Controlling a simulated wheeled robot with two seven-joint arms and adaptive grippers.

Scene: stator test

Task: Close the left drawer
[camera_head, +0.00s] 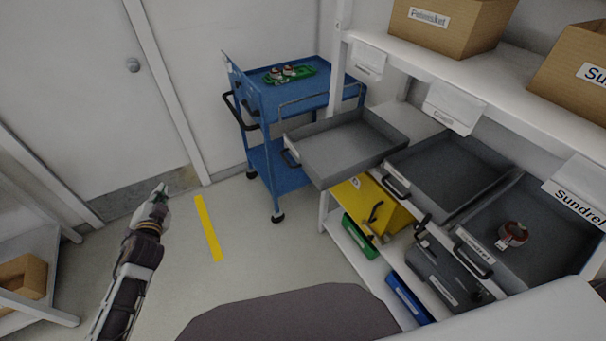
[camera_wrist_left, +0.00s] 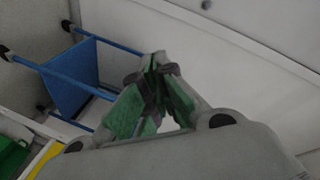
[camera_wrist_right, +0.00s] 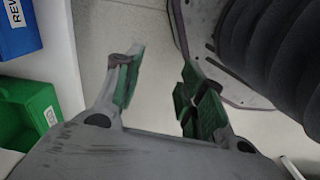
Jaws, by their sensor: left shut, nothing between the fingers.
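The left drawer (camera_head: 350,150) is a grey open tray pulled far out of the white shelf unit. It is empty, with a dark handle (camera_head: 289,156) on its front. My left gripper (camera_head: 160,192) is left of the drawer, well apart from it, over the floor. In the left wrist view the left gripper's fingertips (camera_wrist_left: 158,68) meet, with nothing between them. My right gripper (camera_wrist_right: 160,75) shows only in the right wrist view, with its fingers apart and empty. The drawer does not show clearly in either wrist view.
A blue cart (camera_head: 275,98) with a green tray stands behind the left drawer. Beside it are a middle drawer (camera_head: 450,172) and a right drawer (camera_head: 545,215) holding a stator (camera_head: 513,234). Yellow (camera_head: 360,212) and green bins sit below.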

